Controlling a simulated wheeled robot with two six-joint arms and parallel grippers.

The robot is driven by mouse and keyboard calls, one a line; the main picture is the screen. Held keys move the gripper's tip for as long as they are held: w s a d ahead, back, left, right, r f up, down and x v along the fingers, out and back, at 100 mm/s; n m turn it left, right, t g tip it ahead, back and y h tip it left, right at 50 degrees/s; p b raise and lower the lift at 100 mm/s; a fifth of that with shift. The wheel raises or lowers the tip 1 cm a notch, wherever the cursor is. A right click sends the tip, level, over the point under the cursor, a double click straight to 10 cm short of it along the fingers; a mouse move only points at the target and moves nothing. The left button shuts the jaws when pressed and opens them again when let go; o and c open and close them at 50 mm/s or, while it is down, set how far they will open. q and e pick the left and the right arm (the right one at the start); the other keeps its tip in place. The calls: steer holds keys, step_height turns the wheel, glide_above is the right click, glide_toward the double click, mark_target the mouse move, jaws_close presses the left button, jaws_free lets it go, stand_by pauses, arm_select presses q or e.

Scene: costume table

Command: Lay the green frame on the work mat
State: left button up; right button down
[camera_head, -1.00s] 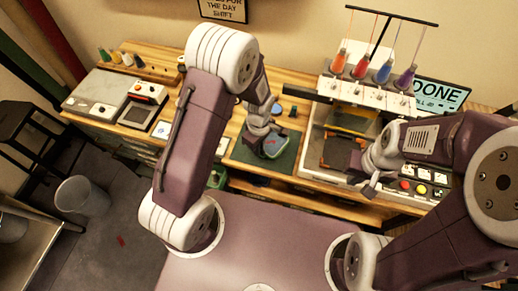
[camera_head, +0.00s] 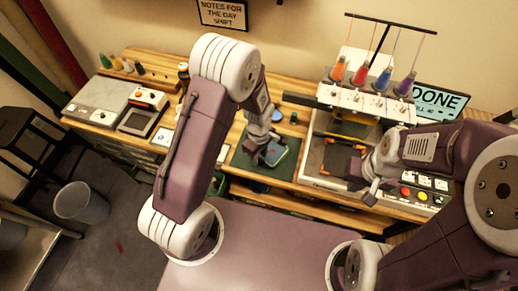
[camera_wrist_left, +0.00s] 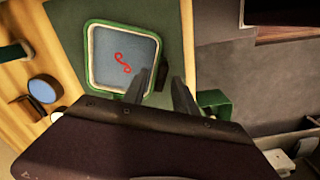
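The green frame (camera_wrist_left: 89,75) holds blue-grey cloth with a red stitched motif. It lies over the dark green work mat (camera_wrist_left: 170,15); the head view also shows the frame (camera_head: 283,155) within the mat (camera_head: 250,172). My left gripper (camera_wrist_left: 160,78) is at the frame's lower right side in the wrist view. Its fingers are apart, one over the cloth side and one outside the rim, with a small dark block between them and gaps beside it. My right gripper (camera_head: 369,190) hangs before the embroidery machine; its fingers are too small to judge.
The embroidery machine (camera_head: 365,100) with coloured thread cones stands right of the mat. A blue round item (camera_wrist_left: 42,91) lies left of the mat in the wrist view. A control box and screen (camera_head: 138,120) stand at the left. A bin (camera_head: 82,202) is on the floor.

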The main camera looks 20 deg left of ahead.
arm_select(q)
step_height(320, 180, up, 12)
steer(key=f, duration=0.1)
steer(key=s+a+r+m+t, duration=0.1)
steer(key=s+a+r+m, duration=0.1)
steer(key=s+a+m, duration=0.4)
steer(key=s+m, duration=0.3)
steer(key=m, duration=0.4)
steer(key=shift+s+a+r, duration=0.15)
steer(key=shift+s+r, duration=0.05)
steer(key=shift+s, duration=0.05)
stand_by(0.5)
